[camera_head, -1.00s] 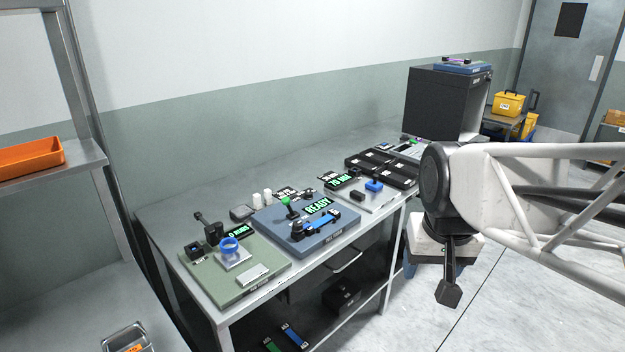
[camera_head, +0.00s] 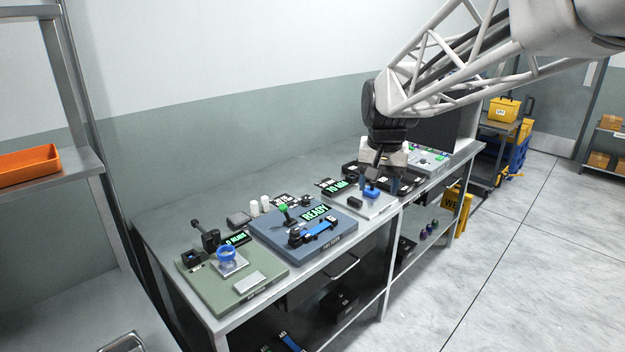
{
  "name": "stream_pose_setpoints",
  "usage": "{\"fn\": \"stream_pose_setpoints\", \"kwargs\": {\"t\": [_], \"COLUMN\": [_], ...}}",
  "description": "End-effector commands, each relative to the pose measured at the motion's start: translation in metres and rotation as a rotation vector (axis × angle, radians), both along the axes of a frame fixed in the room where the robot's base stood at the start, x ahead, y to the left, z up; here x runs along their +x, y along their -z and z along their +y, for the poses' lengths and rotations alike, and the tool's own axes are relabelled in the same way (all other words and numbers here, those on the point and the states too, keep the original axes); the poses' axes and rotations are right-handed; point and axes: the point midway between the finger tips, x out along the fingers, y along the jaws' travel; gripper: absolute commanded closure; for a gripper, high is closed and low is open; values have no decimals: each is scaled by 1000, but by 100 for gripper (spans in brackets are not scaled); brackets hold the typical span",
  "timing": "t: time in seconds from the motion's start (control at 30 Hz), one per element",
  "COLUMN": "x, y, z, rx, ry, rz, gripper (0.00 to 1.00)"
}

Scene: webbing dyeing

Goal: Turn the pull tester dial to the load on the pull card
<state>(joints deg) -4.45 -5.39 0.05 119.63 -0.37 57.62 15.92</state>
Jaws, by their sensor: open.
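The blue panel (camera_head: 265,232) with a lit READY display (camera_head: 315,213) looks like the pull tester; its front label is too small to read surely. It bears a green-topped lever (camera_head: 284,210), a blue strap (camera_head: 320,229) in black clamps, and a small dark knob (camera_head: 306,200) at its back edge that may be the dial. A black card with white print (camera_head: 283,200) stands behind it; its text is not legible. My gripper (camera_head: 382,184) is open, pointing down over the pale panel to the right, close to a blue block (camera_head: 371,193). Whether they touch is unclear.
A green panel (camera_head: 262,295) with a blue ring and lit display sits at the bench's left. The pale panel (camera_head: 372,210) has a display reading about 70 MM (camera_head: 337,187). Black trays (camera_head: 408,182) lie behind my gripper. White cylinders (camera_head: 265,202) stand near the card.

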Motion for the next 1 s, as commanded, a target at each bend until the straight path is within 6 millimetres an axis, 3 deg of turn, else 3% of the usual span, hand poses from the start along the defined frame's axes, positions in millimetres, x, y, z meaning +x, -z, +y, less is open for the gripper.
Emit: {"fn": "stream_pose_setpoints", "kwargs": {"t": [0.5, 1.0], "x": [122, 233], "y": [17, 58], "z": [34, 73], "rx": [11, 16], "ry": [67, 133], "rz": [36, 72], "gripper": [41, 41]}}
